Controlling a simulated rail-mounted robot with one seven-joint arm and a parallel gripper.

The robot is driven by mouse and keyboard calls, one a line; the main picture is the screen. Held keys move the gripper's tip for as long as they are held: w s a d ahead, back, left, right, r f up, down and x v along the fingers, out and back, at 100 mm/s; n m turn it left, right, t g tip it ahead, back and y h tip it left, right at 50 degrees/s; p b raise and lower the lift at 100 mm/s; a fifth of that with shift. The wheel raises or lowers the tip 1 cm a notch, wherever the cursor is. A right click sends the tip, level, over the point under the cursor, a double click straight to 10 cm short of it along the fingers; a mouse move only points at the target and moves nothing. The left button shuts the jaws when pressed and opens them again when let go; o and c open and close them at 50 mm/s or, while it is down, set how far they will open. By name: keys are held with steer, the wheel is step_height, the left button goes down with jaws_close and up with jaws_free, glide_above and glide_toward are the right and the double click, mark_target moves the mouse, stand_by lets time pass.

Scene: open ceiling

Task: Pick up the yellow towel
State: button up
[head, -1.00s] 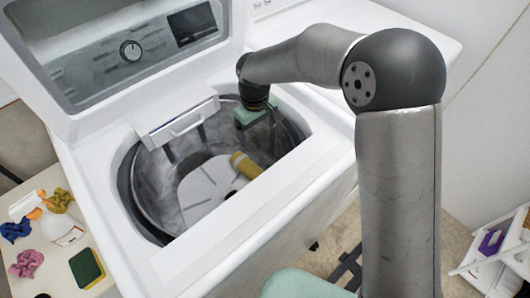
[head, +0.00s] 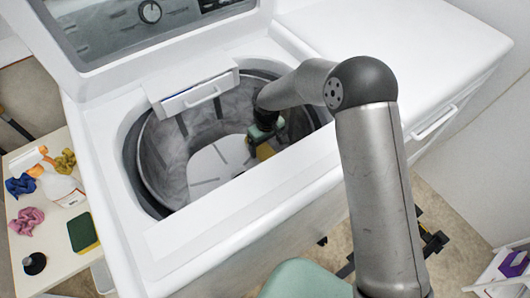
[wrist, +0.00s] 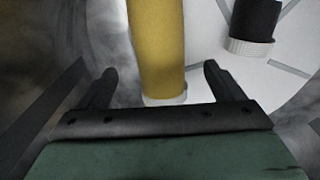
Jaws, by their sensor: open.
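The yellow towel, a rolled cylinder, lies inside the washer drum. In the head view the towel (head: 265,152) shows just below my gripper (head: 266,132), partly hidden by the gripper and the drum rim. In the wrist view the towel (wrist: 157,45) runs down from the top edge, with a pale end near the gripper. My gripper (wrist: 158,72) is open, with one finger on each side of the towel's near end. The fingers look apart from it; I cannot tell the depth between them.
A dark roll with a pale end (wrist: 254,25) lies right of the towel. The washer drum wall (head: 165,160) and front rim (head: 240,200) surround my arm. A side table (head: 45,265) holds a blue cloth (head: 20,185), a pink cloth (head: 27,220) and a sponge (head: 82,232).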

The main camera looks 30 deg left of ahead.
mark_target(265, 149)
steer(key=shift+a+f+p, duration=0.15)
steer(key=shift+f+p, duration=0.1)
steer(key=shift+f, duration=1.25)
steer(key=shift+a+f+p, duration=0.1)
steer(key=shift+f+p, duration=0.15)
steer(key=shift+f, duration=1.2)
steer(key=c, duration=1.3)
